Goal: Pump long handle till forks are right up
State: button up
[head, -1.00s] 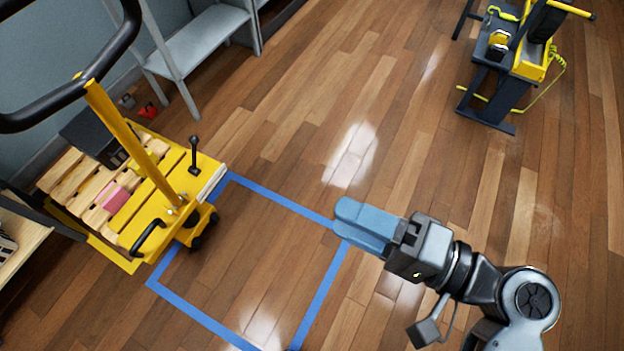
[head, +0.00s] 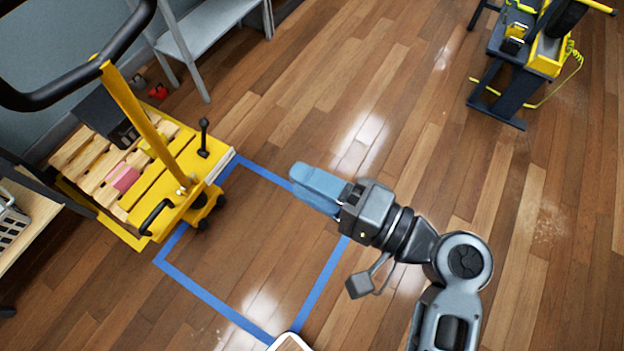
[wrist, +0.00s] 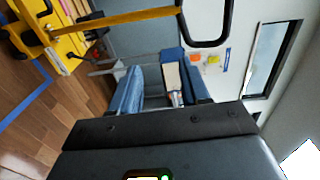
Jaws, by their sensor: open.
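A yellow pallet truck (head: 178,192) stands at the left in the head view. Its long handle is a tilted yellow bar (head: 138,118) topped by a black loop grip (head: 75,85); the bar also shows in the wrist view (wrist: 120,19). A short black-knobbed lever (head: 204,138) and a curved black handle (head: 154,216) sit on its body. The forks are mostly hidden under a wooden pallet (head: 88,160), so their height is unclear. My gripper (head: 298,178) has blue fingers, is open and empty, and hangs right of the truck, apart from it.
Blue tape (head: 205,297) outlines a square on the wooden floor below my gripper. A grey shelf (head: 205,35) stands behind, a table (head: 30,225) at the left edge. A dark and yellow machine (head: 520,65) stands far right. The middle floor is clear.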

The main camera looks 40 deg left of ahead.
grip_shut()
dwell(0.8)
jog(key=shift+o, duration=1)
grip_release()
jog(key=b+v, duration=0.1)
jog(key=v, duration=0.6)
jog(key=shift+d, duration=0.4)
